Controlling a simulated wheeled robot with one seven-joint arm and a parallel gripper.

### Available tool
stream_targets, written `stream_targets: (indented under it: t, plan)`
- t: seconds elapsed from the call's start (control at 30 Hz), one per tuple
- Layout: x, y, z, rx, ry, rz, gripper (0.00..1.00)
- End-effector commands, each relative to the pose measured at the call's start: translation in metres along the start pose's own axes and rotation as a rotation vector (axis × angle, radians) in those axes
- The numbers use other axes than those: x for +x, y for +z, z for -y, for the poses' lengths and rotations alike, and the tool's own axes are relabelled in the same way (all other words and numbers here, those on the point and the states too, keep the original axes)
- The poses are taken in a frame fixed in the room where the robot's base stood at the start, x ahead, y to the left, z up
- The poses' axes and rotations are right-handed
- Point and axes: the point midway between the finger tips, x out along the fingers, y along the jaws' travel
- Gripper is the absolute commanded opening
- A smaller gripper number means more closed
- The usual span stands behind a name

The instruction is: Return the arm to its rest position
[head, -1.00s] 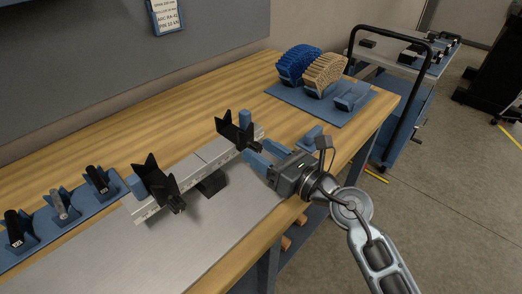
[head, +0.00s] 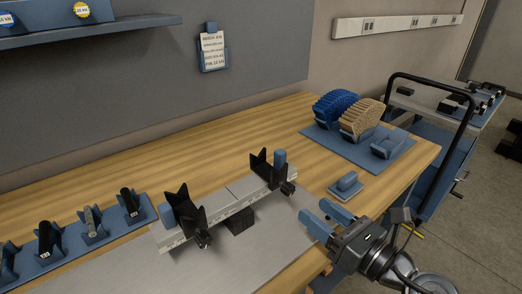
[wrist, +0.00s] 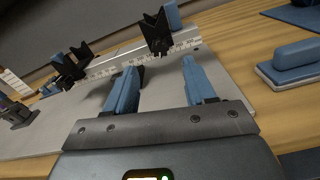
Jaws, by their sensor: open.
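My gripper (head: 328,219) is at the front right edge of the bench in the head view, with its blue fingers apart and nothing between them. It also shows in the wrist view (wrist: 158,85), open and empty. In front of the fingers stands a ruled metal rail (head: 228,206) with two black V-shaped supports, the left one (head: 187,221) and the right one (head: 268,172). The fingers are apart from the rail. The rail and the supports also show in the wrist view, beyond the fingertips.
A small blue block on a plate (head: 347,185) lies close behind the gripper. A blue mat (head: 335,150) holds a blue and a tan ridged piece and an empty cradle. A cart (head: 432,140) stands right of the bench.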

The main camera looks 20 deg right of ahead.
Motion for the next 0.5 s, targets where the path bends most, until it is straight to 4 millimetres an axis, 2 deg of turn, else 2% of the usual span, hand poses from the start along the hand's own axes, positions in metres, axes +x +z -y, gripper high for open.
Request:
stream_targets:
  t: [0.17,0.27,0.37,0.5]
  plan:
    - [-0.007,-0.003,-0.005,0.05,0.008,0.004,0.55]
    - [-0.025,-0.007,-0.019,0.197,0.028,0.017,0.55]
    - [-0.055,-0.012,-0.038,0.45,0.051,0.039,0.55]
    - [-0.102,-0.014,-0.062,0.877,0.059,0.071,0.55]
